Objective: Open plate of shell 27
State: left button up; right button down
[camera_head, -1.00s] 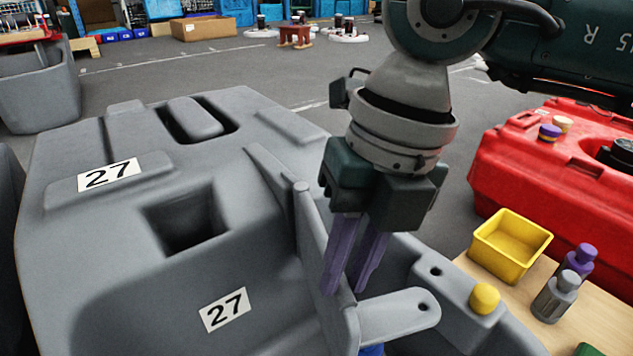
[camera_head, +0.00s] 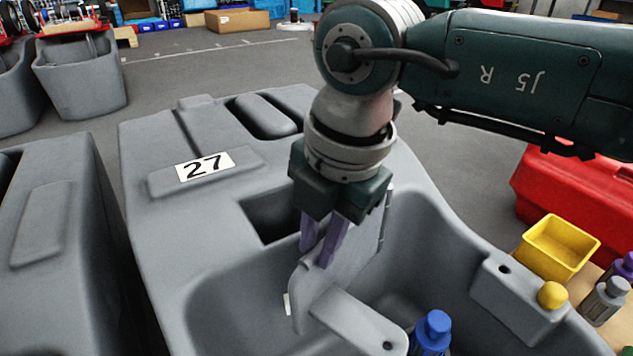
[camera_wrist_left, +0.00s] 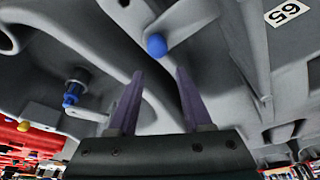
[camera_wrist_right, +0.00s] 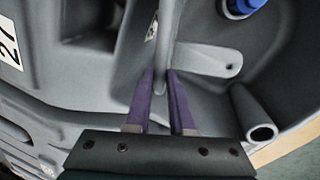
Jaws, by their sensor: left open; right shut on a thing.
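The grey shell 27 (camera_head: 160,235) fills the middle of the head view, with its "27" label (camera_head: 205,166) on top. Its grey plate (camera_head: 362,240) stands swung up, with a tab with a hole (camera_head: 360,322) at its near end. My right gripper (camera_head: 318,258) is shut on the plate's edge; the right wrist view shows its purple fingers (camera_wrist_right: 160,85) on either side of that edge. The shell's hollow lies open below the plate. My left gripper (camera_wrist_left: 155,85) is open and empty in the left wrist view, near grey shells; it is outside the head view.
A blue-capped bottle (camera_head: 432,332) stands inside the shell's hollow. A yellow bin (camera_head: 557,248), a yellow knob (camera_head: 552,295) and bottles (camera_head: 606,300) are at the right. A red tank (camera_head: 570,200) stands behind them. Another grey shell (camera_head: 60,220) is close on the left.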

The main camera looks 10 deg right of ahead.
pick_arm(q)
jog(key=shift+f, duration=0.25)
pick_arm(e)
jog(key=shift+w+a+m, duration=0.6)
jog(key=shift+w+m, duration=0.1)
jog(key=shift+w, duration=0.05)
pick_arm(q)
jog(key=shift+a, duration=0.1)
pick_arm(e)
jog(key=c, duration=0.8)
grip_release()
pick_arm(q)
notch_tip(320, 180, up, 7)
jog(key=p, duration=0.6)
jog(key=shift+f, duration=0.15)
pick_arm(e)
jog(key=r, duration=0.3)
jog(key=s+r, duration=0.1)
jog(key=r, duration=0.2)
jog(key=d+r, duration=0.1)
jog(key=r, duration=0.2)
jog(key=shift+s+r, duration=0.25)
jog(key=shift+r, duration=0.1)
